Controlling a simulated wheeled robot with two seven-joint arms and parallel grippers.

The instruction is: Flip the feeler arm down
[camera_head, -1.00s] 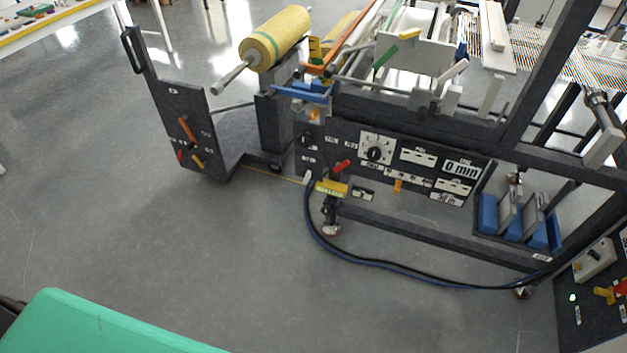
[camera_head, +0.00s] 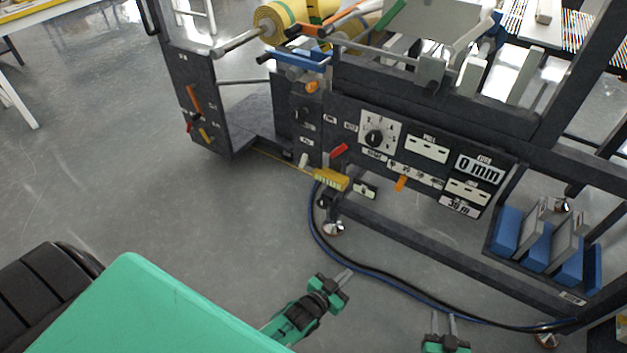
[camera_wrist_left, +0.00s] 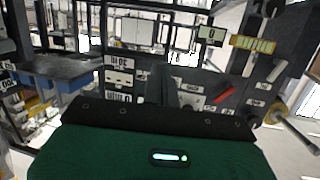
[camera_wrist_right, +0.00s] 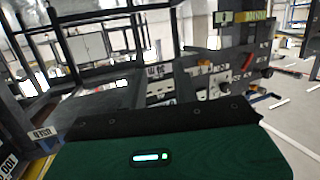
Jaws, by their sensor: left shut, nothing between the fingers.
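The lamination machine (camera_head: 345,134) stands ahead, with its front panel facing me. I cannot tell for sure which part is the feeler arm; levers and bars sit at the machine's top, including a grey one (camera_head: 470,35) at the right and an orange-ended bar (camera_head: 308,30) beside the yellow roll (camera_head: 283,18). My left gripper (camera_head: 346,277) is shut and empty, low in front of the machine and apart from it. My right gripper (camera_head: 444,323) shows two fingertips with a gap, near the bottom edge, also apart from the machine. Neither wrist view shows fingertips.
The panel has a dial (camera_head: 375,138), a red lever (camera_head: 339,151) and a 0 mm display (camera_head: 478,169). A dark hose (camera_head: 345,262) loops across the floor below. Blue holders (camera_head: 540,254) stand at the lower right. Open floor (camera_head: 110,170) lies to the left.

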